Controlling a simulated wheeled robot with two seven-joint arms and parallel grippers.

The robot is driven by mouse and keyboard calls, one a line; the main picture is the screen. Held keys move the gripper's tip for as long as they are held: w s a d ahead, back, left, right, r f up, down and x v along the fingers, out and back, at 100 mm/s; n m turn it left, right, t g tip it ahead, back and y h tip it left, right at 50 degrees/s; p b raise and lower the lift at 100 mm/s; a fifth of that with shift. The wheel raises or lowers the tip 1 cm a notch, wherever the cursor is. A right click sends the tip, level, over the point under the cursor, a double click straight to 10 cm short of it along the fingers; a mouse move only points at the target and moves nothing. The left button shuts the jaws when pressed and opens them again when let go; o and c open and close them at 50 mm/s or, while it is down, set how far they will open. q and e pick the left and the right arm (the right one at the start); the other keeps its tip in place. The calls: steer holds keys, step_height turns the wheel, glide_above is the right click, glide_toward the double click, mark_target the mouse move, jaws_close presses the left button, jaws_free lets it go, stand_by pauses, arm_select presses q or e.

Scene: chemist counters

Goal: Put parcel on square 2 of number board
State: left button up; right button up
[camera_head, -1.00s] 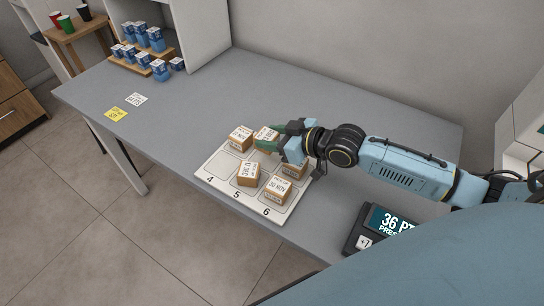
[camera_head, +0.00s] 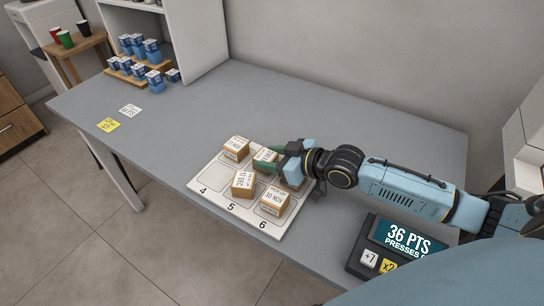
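The number board (camera_head: 209,190) is a pale panel on the grey counter, with 4, 5 and 6 readable along its front edge. My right gripper (camera_head: 266,162) reaches in from the right, its green fingers on either side of a brown parcel (camera_head: 264,155) with a white label. This parcel is in the back row, at the middle square behind 5; the number there is hidden. Whether its base touches the board cannot be told. My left gripper is out of view.
Other parcels stand close by: back left (camera_head: 236,149), near square 5 (camera_head: 243,184), and on square 6 (camera_head: 274,201); another is partly hidden behind my gripper. A points display (camera_head: 405,240) stands front right. Blue boxes (camera_head: 140,65) stand back left. The left counter is mostly clear.

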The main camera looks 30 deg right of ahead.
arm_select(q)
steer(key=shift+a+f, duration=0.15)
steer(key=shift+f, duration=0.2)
arm_select(e)
steer(key=o, duration=0.4)
steer(key=shift+f, duration=0.4)
steer(key=shift+r, duration=0.2)
steer(key=shift+s+d+r+p, duration=0.1)
steer(key=shift+s+r+p, duration=0.05)
steer(key=shift+s+p, duration=0.15)
steer(key=p+v, duration=0.4)
steer(key=shift+s+r+p, duration=0.25)
steer(key=shift+r+p, duration=0.05)
steer(key=shift+r, duration=0.25)
steer(key=p+v, duration=0.4)
steer(key=shift+s+d+r, duration=0.1)
steer(key=shift+s+r, duration=0.1)
steer(key=shift+s, duration=0.1)
steer(key=shift+s+d+r+p, duration=0.2)
steer(key=shift+s+d+p, duration=0.1)
steer(key=shift+s+p, duration=0.3)
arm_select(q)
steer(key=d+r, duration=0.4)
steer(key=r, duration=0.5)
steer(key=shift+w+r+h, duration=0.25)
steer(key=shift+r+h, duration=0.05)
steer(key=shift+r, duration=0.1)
arm_select(e)
steer(key=shift+s+d, duration=0.1)
steer(key=shift+s, duration=0.05)
